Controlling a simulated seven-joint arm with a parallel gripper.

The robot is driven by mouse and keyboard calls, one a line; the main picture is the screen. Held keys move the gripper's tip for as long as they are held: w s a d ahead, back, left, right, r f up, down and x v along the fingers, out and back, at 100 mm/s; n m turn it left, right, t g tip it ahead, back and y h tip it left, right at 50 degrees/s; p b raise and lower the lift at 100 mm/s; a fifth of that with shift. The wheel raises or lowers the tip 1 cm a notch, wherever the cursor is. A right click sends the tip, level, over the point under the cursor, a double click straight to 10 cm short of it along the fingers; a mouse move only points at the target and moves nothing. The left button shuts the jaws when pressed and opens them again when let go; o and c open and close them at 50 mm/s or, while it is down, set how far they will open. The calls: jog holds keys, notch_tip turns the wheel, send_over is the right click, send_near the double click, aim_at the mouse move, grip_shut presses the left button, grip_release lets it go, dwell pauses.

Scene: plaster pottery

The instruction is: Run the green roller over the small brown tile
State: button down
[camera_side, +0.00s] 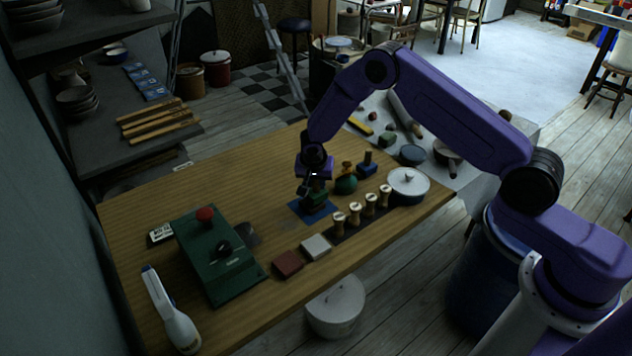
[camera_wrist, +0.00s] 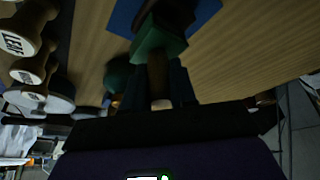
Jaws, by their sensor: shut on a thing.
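The green roller (camera_side: 318,198) is in my gripper (camera_side: 312,187), over the blue mat (camera_side: 305,212) near the middle of the wooden table. In the wrist view, my jaws (camera_wrist: 160,88) are closed around its brown handle, with the green part (camera_wrist: 154,38) beyond them over the blue mat (camera_wrist: 123,16). I cannot tell whether the roller touches the mat. The small brown tile (camera_side: 288,264) lies flat at the table's front edge, below and left of my gripper in the side view. It does not show in the wrist view.
A pale tile (camera_side: 316,246) lies right of the brown tile. Several wooden stamps (camera_side: 354,212) stand in a row to its right. A green press with a red knob (camera_side: 235,277) is left of the brown tile.

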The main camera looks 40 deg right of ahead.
jog(key=shift+r, duration=3.45)
